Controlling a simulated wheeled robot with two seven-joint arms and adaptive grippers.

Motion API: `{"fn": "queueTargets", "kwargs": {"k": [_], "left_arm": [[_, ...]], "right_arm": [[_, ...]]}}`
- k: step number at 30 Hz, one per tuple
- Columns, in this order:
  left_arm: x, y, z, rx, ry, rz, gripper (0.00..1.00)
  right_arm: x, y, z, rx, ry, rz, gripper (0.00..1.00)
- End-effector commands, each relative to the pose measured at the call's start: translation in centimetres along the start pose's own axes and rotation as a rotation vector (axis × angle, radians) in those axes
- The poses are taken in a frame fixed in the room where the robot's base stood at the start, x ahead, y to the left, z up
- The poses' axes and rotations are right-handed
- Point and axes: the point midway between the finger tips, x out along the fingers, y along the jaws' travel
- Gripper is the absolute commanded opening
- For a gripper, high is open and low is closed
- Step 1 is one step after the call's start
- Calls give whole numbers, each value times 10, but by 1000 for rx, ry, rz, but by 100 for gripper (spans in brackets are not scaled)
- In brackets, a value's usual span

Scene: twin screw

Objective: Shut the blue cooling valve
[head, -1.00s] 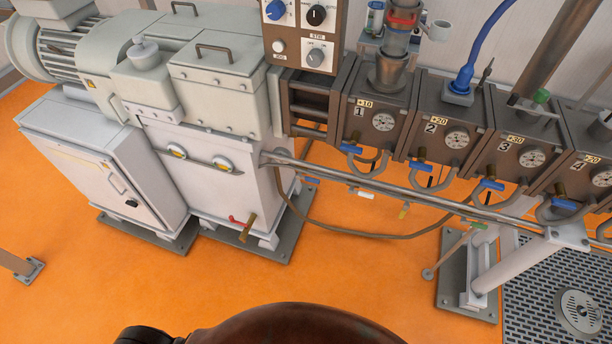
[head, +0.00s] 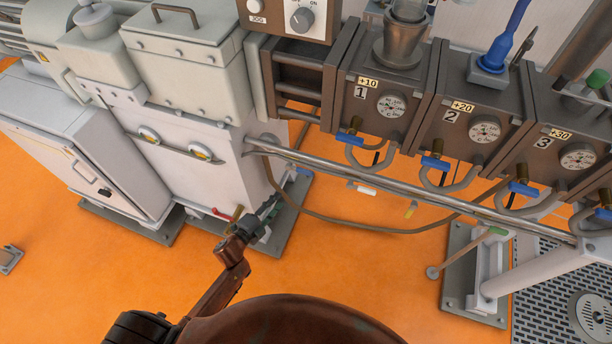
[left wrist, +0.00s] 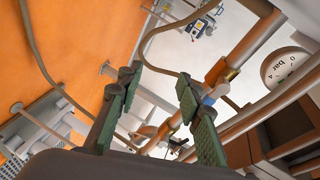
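Several blue valve handles show in the head view: one under module 1 (head: 350,138), one under module 2 (head: 436,163), one under module 3 (head: 523,188). A further small blue piece (head: 304,172) shows low near the left end of the pipe rail. I cannot tell which is the cooling valve. My left gripper (head: 273,205) is below that rail end, left of and below the module handles. In the left wrist view my left gripper (left wrist: 159,76) is open, with green pads apart and nothing between them. A blue handle with a brass body (left wrist: 213,95) shows beside its right finger. My right gripper is not in view.
A metal pipe rail (head: 400,185) runs below the modules, with a hose (head: 370,232) hanging under it. A red-handled valve (head: 222,213) is just left of my left gripper. A white support leg (head: 530,265) stands at the right. Orange floor is open in front.

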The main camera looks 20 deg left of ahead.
Motion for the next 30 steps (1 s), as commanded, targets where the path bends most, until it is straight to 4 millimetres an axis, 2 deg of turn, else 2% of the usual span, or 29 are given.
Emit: {"fn": "queueTargets", "kwargs": {"k": [1,3,7,11,21,25,30], "left_arm": [[8,-22,-16,76,50,-50,33],[13,-54,-37,167,103,-111,33],[16,-85,-60,257,153,-174,33],[26,-95,-67,277,164,-190,33],[76,-101,-75,272,161,-186,33],[86,-103,-77,272,160,-186,33],[90,-104,-78,271,159,-185,33]], "right_arm": [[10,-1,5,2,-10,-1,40],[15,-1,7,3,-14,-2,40],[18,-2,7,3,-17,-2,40],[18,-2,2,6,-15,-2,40],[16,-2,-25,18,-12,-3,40],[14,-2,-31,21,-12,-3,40],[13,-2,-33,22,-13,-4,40]]}}
